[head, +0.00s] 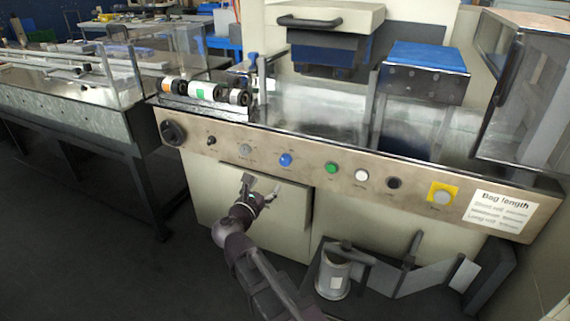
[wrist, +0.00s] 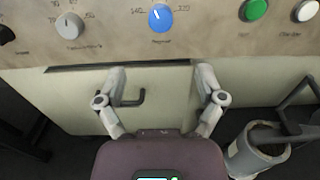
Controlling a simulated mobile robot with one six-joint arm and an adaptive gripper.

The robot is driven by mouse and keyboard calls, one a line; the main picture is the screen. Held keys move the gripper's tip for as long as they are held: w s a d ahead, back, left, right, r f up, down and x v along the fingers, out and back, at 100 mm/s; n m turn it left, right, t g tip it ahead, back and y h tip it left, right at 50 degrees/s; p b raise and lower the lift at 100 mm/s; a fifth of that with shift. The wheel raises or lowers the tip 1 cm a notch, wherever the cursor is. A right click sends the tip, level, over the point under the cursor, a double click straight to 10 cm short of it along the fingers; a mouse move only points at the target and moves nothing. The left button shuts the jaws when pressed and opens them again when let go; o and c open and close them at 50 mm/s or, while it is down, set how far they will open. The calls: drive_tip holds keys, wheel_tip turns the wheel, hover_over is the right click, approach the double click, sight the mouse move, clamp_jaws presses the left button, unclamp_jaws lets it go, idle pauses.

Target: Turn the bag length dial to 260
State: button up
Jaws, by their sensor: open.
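The blue dial (head: 285,160) sits on the machine's front panel, left of the green button. In the wrist view the blue dial (wrist: 160,17) is at the top centre, with a scale reading 140 at its left and what looks like 320 at its right. Its white pointer line points up and slightly left. The caption under it is too blurred to read surely. My gripper (head: 262,186) is open and empty, below and a little left of the blue dial, apart from the panel. In the wrist view its two fingers (wrist: 161,84) are spread below the dial.
A grey dial (wrist: 69,25) is left of the blue one; a green button (head: 331,168) and white button (head: 362,175) are right. A yellow-backed button (head: 442,194) and a "Bag length" sign (head: 497,213) are farther right. A cabinet door handle (wrist: 130,98) shows below the panel.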

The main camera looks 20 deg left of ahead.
sight(284, 163)
drive_tip(key=w, duration=0.8)
drive_tip(key=w+d, duration=0.1)
drive_tip(key=w, duration=0.3)
drive_tip(key=shift+w+d, duration=0.1)
drive_tip(key=shift+w, duration=0.05)
drive_tip(key=shift+c, duration=0.2)
drive_tip(key=c, duration=1.1)
drive_tip(key=shift+d+f, duration=0.1)
drive_tip(key=shift+d, duration=0.15)
drive_tip(key=shift+a, duration=0.15)
